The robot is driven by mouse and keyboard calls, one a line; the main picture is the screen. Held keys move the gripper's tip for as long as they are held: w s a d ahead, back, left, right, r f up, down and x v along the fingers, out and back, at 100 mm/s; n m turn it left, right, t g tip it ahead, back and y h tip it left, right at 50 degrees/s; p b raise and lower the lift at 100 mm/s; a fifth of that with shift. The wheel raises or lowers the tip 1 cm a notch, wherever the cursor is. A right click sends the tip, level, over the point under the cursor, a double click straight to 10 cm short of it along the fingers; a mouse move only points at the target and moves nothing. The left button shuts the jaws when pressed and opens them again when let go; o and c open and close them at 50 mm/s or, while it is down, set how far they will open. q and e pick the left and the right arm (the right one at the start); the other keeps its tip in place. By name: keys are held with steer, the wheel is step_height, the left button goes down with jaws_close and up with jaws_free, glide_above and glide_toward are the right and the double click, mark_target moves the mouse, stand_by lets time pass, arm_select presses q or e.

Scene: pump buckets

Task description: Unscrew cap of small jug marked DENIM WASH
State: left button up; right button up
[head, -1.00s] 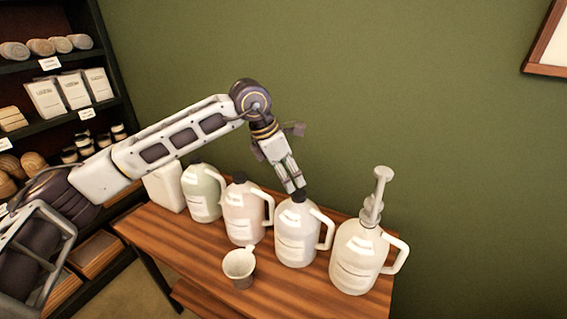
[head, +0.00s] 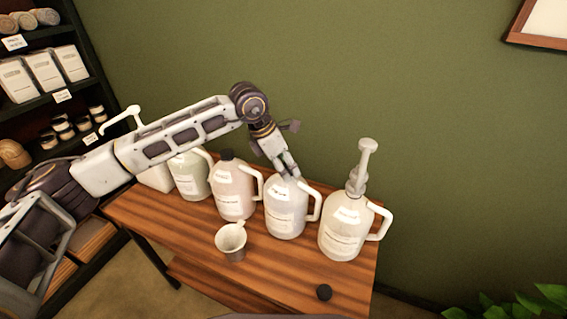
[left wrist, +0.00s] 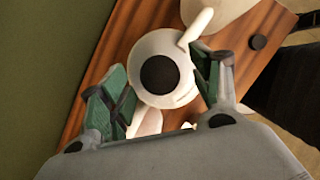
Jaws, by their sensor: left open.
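A cream jug (head: 286,214) with a side handle stands upright on the wooden table, third in the row of jugs. Its label is too small to read, so I cannot confirm the DENIM WASH marking. My left gripper (head: 287,175) is right above this jug's neck, pointing down. In the left wrist view the jug (left wrist: 141,52) shows from above with a dark round cap (left wrist: 160,75) at its centre. The left gripper's fingers (left wrist: 163,88) are open on either side of the cap; contact cannot be told. In the head view the fingers hide the cap. My right gripper is out of view.
A pump jug (head: 347,225) stands close on the right. A pinkish capped jug (head: 234,190) and a greenish jug (head: 192,177) stand left. A white measuring cup (head: 231,240) is in front. A loose black cap (head: 324,292) lies at the table's front right.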

arm_select(q)
steer(key=c, duration=1.1)
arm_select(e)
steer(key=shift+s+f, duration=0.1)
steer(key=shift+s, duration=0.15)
arm_select(q)
steer(key=shift+n+b, duration=0.4)
steer(key=shift+n, duration=0.1)
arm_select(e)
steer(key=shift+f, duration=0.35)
arm_select(q)
steer(key=shift+t, duration=0.3)
steer(key=shift+n+b, duration=0.6)
steer(key=shift+n, duration=0.3)
steer(key=shift+n+t+y+b, duration=0.3)
steer(key=shift+n+b, duration=0.05)
steer(key=shift+n, duration=0.05)
steer(key=shift+n+b, duration=0.45)
steer(key=shift+n, duration=0.15)
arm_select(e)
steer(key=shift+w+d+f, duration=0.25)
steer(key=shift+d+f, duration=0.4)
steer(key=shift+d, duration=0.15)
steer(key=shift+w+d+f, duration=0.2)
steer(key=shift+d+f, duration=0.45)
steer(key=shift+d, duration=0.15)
